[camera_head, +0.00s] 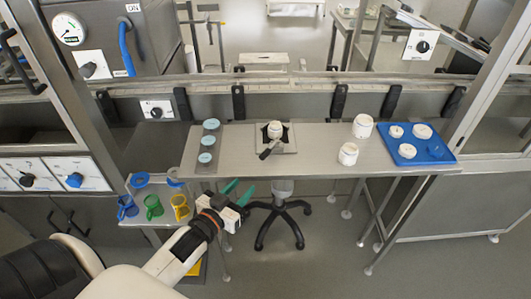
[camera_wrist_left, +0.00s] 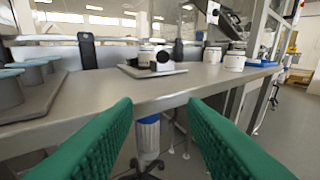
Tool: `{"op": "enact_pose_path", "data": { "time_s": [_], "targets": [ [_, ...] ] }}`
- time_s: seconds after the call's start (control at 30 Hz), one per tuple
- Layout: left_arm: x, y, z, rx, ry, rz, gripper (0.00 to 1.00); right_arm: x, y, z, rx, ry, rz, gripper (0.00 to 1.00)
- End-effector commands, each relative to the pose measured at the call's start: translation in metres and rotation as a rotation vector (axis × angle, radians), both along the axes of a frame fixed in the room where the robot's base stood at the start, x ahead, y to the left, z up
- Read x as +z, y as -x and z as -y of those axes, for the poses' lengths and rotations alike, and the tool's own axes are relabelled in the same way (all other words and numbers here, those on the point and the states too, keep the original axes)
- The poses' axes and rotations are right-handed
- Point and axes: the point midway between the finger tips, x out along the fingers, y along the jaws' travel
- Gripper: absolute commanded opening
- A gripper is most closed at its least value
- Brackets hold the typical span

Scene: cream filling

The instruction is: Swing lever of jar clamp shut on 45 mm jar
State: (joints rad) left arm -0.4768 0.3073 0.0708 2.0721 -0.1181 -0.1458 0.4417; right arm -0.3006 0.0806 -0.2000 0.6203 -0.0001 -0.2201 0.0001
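A white jar (camera_head: 275,129) stands in the dark jar clamp (camera_head: 264,142) on a grey base plate in the middle of the table. The clamp's lever (camera_head: 269,150) sticks out toward the front left, its end facing me in the left wrist view (camera_wrist_left: 163,56). My left gripper (camera_head: 238,190) has green fingers and is in front of the table's front edge, apart from the clamp. In the left wrist view its fingers (camera_wrist_left: 160,135) are spread with nothing between them. My right gripper does not show. Whether the clamp jaws touch the jar cannot be told.
Two white jars (camera_head: 348,154) stand on the table (camera_head: 315,145) to the right, beside a blue tray (camera_head: 435,152) with white jars and lids. A grey holder (camera_head: 197,165) with blue-topped pieces is at the left. A stool (camera_head: 283,188) is under the table.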

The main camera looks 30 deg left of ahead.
Motion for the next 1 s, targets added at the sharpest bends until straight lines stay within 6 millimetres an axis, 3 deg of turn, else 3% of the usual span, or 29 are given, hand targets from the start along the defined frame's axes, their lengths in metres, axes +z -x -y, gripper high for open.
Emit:
{"op": "enact_pose_path", "data": {
  "time_s": [0.1,0.2,0.37,0.7,1.0],
  "targets": [
    [0.027,-0.003,-0.001,-0.028,0.008,0.093,0.38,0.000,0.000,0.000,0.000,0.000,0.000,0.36],
    [0.033,-0.009,0.000,-0.034,0.012,0.114,0.38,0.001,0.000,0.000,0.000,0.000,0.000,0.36],
    [0.035,-0.032,0.001,-0.036,0.011,0.116,0.38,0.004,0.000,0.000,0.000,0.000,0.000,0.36],
    [0.033,-0.098,0.005,-0.035,0.011,0.112,0.38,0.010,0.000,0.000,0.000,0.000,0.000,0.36],
    [0.032,-0.122,0.007,-0.035,0.011,0.110,0.38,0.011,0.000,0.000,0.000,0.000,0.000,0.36]
  ]
}}
